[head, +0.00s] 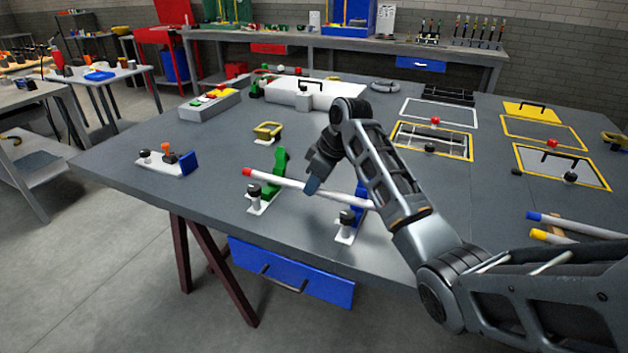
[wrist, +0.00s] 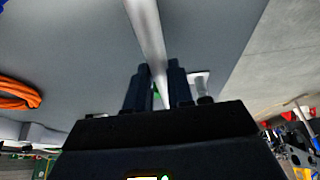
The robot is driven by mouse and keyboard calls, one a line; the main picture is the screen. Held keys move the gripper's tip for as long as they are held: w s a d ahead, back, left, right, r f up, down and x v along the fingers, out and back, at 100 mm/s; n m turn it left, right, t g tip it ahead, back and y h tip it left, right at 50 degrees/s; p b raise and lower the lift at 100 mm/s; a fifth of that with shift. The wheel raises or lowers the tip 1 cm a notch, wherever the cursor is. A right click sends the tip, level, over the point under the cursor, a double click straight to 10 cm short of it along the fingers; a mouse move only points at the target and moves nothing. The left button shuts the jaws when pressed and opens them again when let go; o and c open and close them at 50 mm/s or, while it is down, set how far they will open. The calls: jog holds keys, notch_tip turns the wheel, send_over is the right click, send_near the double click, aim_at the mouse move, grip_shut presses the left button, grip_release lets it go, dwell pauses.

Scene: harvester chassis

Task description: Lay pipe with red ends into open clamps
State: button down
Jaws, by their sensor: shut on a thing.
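A white pipe with a red end (head: 285,181) spans the area of two clamps at the table's front edge; its other end is hidden behind my arm. My gripper (head: 312,188) is shut on the pipe near its middle. The wrist view shows the pipe (wrist: 147,30) running between my two fingers (wrist: 158,88). The left clamp (head: 279,162) has its green arm raised, with a black knob on a white base. The right clamp (head: 346,220) has a blue arm, raised and partly hidden behind the pipe and my arm. I cannot tell whether the pipe touches the clamps.
A small fixture with a blue block (head: 187,162) stands on the left of the table. A yellow bracket (head: 268,131) lies behind the green clamp. Blue-ended (head: 575,222) and yellow-ended (head: 545,237) pipes lie at the right. Framed panels fill the back right.

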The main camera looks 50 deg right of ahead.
jog(key=shift+f+b, duration=0.5)
jog(key=shift+f, duration=0.7)
jog(key=c, duration=0.9)
grip_release()
jog(key=shift+f, duration=0.1)
jog(key=v, duration=0.8)
jog(key=shift+w+b, duration=0.1)
jog(key=shift+b, duration=0.2)
